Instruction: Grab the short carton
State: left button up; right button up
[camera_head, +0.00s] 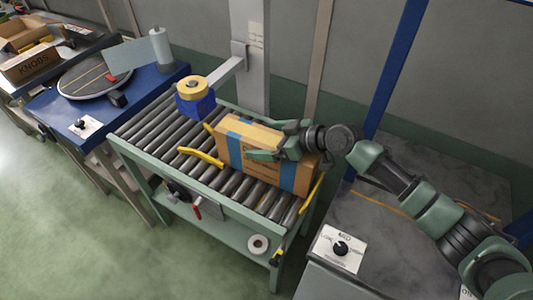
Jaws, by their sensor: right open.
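A cardboard carton (234,156) with blue tape bands lies on the roller conveyor (143,129). No second carton shows on the rollers to compare its height with. My right gripper (262,140) reaches in from the right, and its green fingers are spread at the carton's top, one along the near face and one at the top far side. The fingers look open; whether they touch the carton I cannot tell. My left gripper is not in view.
A blue table with a turntable (94,76) is at left, a box marked KNOBS (31,66) beyond. A grey bench with a dial (341,248) is at right.

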grip_shut()
jog(key=shift+d+r, duration=0.1)
jog(key=shift+r, duration=0.05)
jog(key=shift+w+r, duration=0.1)
jog(key=shift+r, duration=0.05)
